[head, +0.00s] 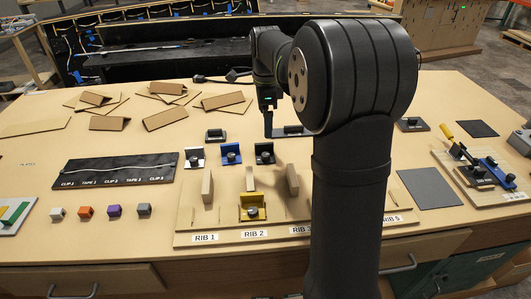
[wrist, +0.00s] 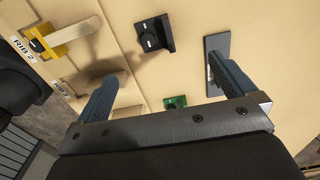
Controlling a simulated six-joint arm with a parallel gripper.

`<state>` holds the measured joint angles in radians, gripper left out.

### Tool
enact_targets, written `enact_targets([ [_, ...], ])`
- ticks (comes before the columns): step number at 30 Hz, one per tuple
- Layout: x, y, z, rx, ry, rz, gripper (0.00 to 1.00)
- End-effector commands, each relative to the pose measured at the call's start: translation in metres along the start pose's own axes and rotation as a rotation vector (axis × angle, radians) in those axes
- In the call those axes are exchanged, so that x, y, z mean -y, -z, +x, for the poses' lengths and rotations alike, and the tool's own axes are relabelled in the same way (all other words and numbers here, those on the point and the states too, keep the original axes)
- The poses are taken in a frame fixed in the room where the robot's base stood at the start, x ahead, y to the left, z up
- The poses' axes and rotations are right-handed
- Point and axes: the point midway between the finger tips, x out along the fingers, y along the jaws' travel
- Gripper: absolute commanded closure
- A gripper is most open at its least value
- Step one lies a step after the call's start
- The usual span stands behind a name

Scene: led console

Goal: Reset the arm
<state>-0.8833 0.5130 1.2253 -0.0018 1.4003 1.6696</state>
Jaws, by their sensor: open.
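Nothing is held. A black clamp block (wrist: 153,36) lies ahead of the fingers. A dark flat plate (wrist: 212,50) lies by the right finger and is partly covered by it.
A rib board (head: 218,241) carries upright wooden ribs and a yellow clamp (head: 252,207). White, blue (head: 231,153) and black (head: 264,153) clamps stand behind it. A black cable board (head: 115,171) and small coloured cubes lie left. Folded cardboard pieces (head: 166,118) lie at back left. A fixture (head: 483,170) stands right.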

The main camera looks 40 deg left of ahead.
Motion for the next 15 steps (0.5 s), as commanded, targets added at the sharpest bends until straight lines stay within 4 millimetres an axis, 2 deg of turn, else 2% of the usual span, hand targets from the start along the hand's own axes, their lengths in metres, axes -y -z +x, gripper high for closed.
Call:
enact_targets([
  [3,-0.001,0.000,0.021,0.000,-0.006,0.000,0.00],
  [6,0.000,-0.001,0.032,0.001,-0.005,-0.001,0.00],
  [15,0.000,-0.001,0.038,0.001,-0.003,-0.001,0.00],
])
